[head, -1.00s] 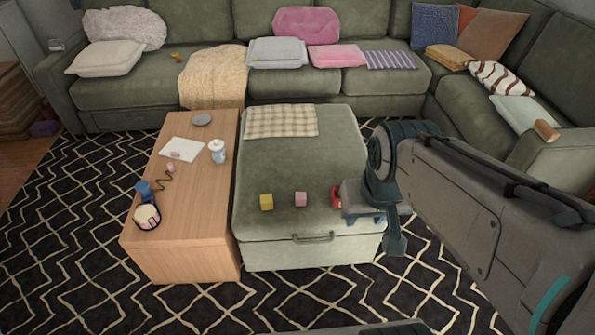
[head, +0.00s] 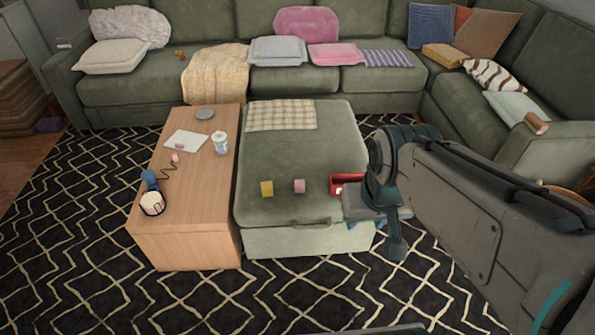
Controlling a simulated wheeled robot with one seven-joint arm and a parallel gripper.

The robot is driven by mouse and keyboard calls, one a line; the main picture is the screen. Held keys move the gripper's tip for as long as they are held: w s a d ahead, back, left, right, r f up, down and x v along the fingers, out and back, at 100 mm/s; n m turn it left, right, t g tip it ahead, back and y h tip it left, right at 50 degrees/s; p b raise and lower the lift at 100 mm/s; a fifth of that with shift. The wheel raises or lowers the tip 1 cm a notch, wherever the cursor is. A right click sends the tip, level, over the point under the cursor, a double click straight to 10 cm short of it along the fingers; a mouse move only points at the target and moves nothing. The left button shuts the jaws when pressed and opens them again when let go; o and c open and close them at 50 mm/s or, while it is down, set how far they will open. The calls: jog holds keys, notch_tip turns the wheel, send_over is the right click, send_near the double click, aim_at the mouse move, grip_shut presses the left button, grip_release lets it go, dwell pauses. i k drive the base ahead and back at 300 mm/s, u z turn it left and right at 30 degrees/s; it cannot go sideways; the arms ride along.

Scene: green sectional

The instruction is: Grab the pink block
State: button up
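The pink block (head: 299,186) sits on the front part of the green ottoman (head: 285,150), close to its front edge. A yellow block (head: 267,188) stands just left of it, with a gap between them. My gripper (head: 358,205) is at the ottoman's front right corner, to the right of the pink block and apart from it. My arm and wrist hide much of the gripper, so I cannot see whether its fingers are open or shut.
A red object (head: 346,183), partly hidden by my wrist, lies on the ottoman right of the pink block. A checked cloth (head: 282,115) covers the ottoman's back. A wooden table (head: 190,225) with a mug (head: 220,143) adjoins on the left. Patterned rug (head: 75,240) is clear in front.

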aim_at(299, 184)
jog(key=k, duration=1)
jog(key=u, duration=0.7)
jog(key=i, duration=0.8)
jog(key=u, duration=0.5)
jog(key=i, duration=0.85)
jog(key=z, duration=1.05)
jog(key=i, duration=0.65)
jog(key=z, duration=0.7)
